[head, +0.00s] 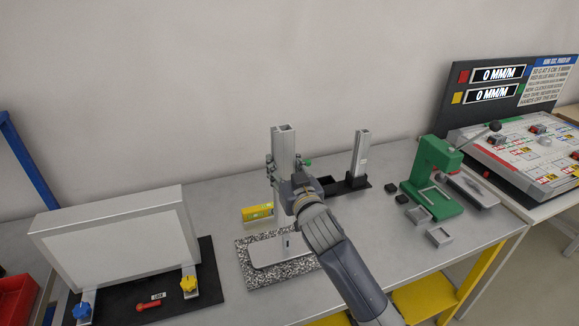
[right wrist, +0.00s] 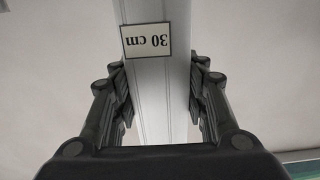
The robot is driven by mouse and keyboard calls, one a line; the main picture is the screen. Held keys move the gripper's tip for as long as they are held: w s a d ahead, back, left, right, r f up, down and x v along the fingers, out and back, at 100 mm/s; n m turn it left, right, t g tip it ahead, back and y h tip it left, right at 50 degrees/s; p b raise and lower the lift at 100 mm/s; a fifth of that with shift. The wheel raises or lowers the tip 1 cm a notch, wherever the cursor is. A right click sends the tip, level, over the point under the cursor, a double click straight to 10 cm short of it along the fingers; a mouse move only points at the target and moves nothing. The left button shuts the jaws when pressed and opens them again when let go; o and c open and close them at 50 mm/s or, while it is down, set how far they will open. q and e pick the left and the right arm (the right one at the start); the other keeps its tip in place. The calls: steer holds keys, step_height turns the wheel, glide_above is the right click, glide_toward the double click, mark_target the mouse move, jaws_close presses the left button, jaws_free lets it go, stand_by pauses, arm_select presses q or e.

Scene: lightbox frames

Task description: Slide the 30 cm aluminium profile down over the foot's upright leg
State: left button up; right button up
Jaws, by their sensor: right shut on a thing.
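The 30 cm aluminium profile (head: 284,142) stands upright in the head view. My right gripper (head: 285,183) is shut on it. In the right wrist view the silver profile (right wrist: 152,75), with an upside-down "30 cm" label (right wrist: 147,41), runs between the two black fingers (right wrist: 160,105). The foot (head: 268,254) is a pale flat plate on a black-and-white speckled mat. A thin upright leg (head: 286,240) appears to rise from it, below my gripper. My gripper and arm partly hide the profile's lower end and the leg, so I cannot tell whether they meet. My left gripper is not in view.
A yellow box (head: 258,212) stands behind the mat. Another upright profile (head: 360,152) stands in a black holder (head: 340,187). A green press (head: 433,180) is to the right. A white panel (head: 120,245) on a black mat fills the left.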

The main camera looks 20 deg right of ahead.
steer(key=shift+d, duration=0.1)
steer(key=shift+r, duration=0.2)
steer(key=shift+s+a+f, duration=0.2)
steer(key=shift+f, duration=0.3)
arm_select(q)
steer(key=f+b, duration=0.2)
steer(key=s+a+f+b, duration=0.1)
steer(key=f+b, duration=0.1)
arm_select(e)
step_height(320, 180, down, 5)
steer(key=shift+w+d+r, duration=0.1)
arm_select(q)
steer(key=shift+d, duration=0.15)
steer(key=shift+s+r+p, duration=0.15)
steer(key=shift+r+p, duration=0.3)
steer(key=shift+p, duration=0.05)
stand_by(0.9)
